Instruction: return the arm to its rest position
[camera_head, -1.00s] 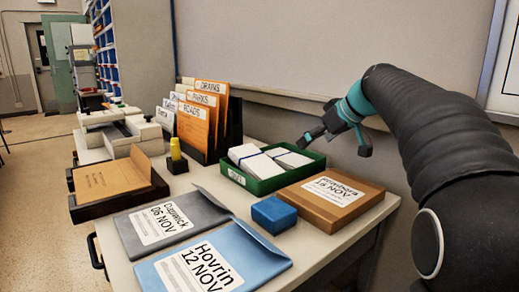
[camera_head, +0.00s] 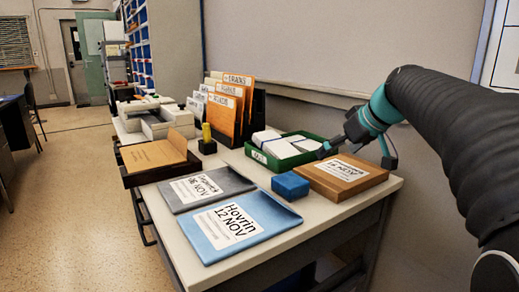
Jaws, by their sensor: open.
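My gripper (camera_head: 357,158) is at the end of my black arm, on the right of the head view. It is open, with nothing seen between its fingers. It hangs over the brown box (camera_head: 376,175) with the white label, near the right end of the green tray (camera_head: 311,154). One finger hides part of the tray's end and the box's far edge. I cannot tell the exact height above the box.
On the desk (camera_head: 311,220) lie a blue Hovrin folder (camera_head: 272,232), a grey folder (camera_head: 230,180) and a blue block (camera_head: 290,185). Behind stand orange files (camera_head: 226,112). A wooden tray (camera_head: 135,178) is at the left. Open floor (camera_head: 75,200) lies left of the desk.

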